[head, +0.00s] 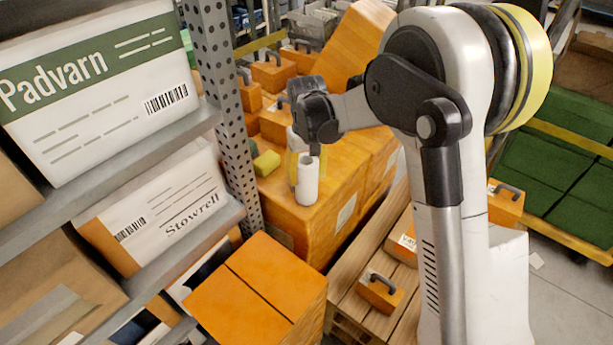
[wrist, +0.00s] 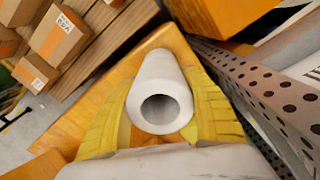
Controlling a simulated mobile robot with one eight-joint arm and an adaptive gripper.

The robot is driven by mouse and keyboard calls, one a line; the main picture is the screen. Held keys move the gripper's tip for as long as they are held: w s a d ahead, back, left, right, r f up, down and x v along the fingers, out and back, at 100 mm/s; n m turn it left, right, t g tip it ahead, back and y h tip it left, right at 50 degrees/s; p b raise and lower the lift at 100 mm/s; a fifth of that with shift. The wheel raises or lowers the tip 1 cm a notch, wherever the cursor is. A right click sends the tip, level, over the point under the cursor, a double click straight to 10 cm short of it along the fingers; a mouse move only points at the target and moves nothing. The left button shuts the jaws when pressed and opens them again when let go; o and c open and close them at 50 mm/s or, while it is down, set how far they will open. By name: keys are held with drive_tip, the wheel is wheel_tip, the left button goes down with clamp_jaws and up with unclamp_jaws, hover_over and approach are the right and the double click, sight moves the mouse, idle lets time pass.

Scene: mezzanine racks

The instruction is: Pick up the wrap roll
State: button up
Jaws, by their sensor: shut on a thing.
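The wrap roll (head: 307,181) is a white tube with a hollow core, upright at the near corner of an orange box top. In the wrist view the wrap roll (wrist: 160,85) stands between the two yellow fingers of my gripper (wrist: 163,112), its open end facing the camera. My gripper (head: 300,160) is above the box, shut on the roll, with a finger on each side. In the head view the wrist and fingers partly hide the roll's upper part. I cannot tell whether its base touches the box.
The orange box (head: 330,218) bears a yellow-green block (head: 266,163) left of the roll. A perforated grey rack post (head: 226,110) stands close on the left, with shelves of cartons. Small orange cases with handles (head: 380,291) sit on a wooden pallet at lower right.

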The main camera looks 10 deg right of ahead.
sight(307, 163)
drive_tip(key=shift+r, duration=0.55)
wheel_tip(307, 163, up, 3)
drive_tip(key=shift+p, duration=0.95)
drive_tip(key=s+d+r+p, duration=0.3)
drive_tip(key=s+d+r, duration=0.3)
drive_tip(key=d, duration=0.3)
drive_tip(key=shift+s+r+p, duration=0.3)
drive_tip(key=shift+s+r, duration=0.05)
drive_tip(key=shift+s, duration=0.35)
drive_tip(key=shift+d, duration=0.1)
drive_tip(key=o, duration=0.7)
drive_tip(key=c, duration=0.3)
